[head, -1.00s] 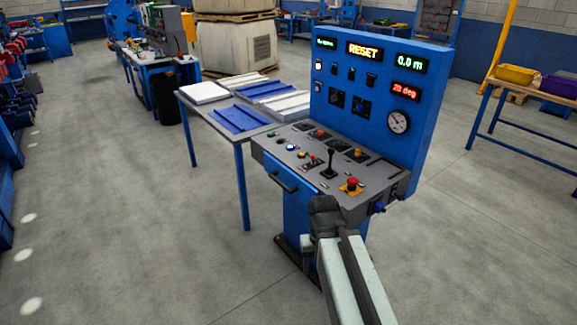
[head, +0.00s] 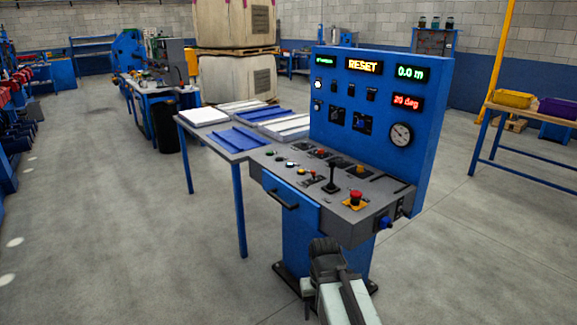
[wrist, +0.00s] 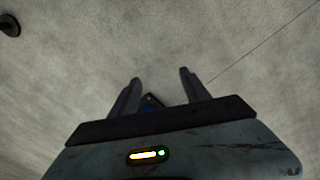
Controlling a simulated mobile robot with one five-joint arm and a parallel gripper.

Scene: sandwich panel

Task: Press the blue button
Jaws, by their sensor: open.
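The blue control panel (head: 425,135) stands right of centre in the head view, with a grey sloping desk (head: 310,208). A small lit button (head: 290,164), white to bluish, sits in the row of round buttons on the desk's left part; its exact colour is hard to tell. A blue knob (head: 384,222) is on the desk's right side face. My gripper (head: 324,246) is in front of the desk and below its top, apart from the buttons. In the wrist view my gripper (wrist: 160,78) is open and empty, over grey floor.
The desk also bears a black lever (head: 331,178) and a red mushroom button (head: 355,197). A drawer-like handle (head: 281,200) juts from its front. A table with white and blue panels (head: 240,155) stands behind at left.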

